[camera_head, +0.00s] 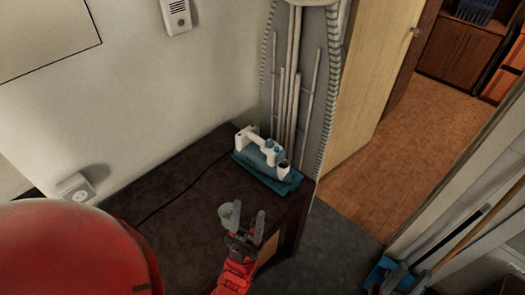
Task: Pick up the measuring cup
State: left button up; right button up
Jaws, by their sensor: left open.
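A small pale green-grey cup (226,216), which looks like the measuring cup, is on the dark top of a low cabinet, near its front. My left gripper (249,217) is just right of the cup in the head view, with its two fingers pointing up the picture and spread apart. Nothing shows between the fingers. The left finger partly overlaps the cup, so I cannot tell whether they touch. My right gripper is not in view.
A white and blue iron (262,152) sits on a teal mat (283,186) at the cabinet's back right, its cord running left. An ironing board (300,70) stands upright behind it. A blue dustpan (385,272) is at lower right.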

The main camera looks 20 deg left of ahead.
aim_at(226, 207)
jog(key=l+u, duration=0.15)
jog(key=u, duration=0.3)
jog(key=l+u, duration=0.15)
jog(key=u, duration=0.3)
jog(key=l+u, duration=0.15)
jog(key=u, duration=0.25)
jog(key=k+j+u, duration=0.2)
jog(key=j+u, duration=0.15)
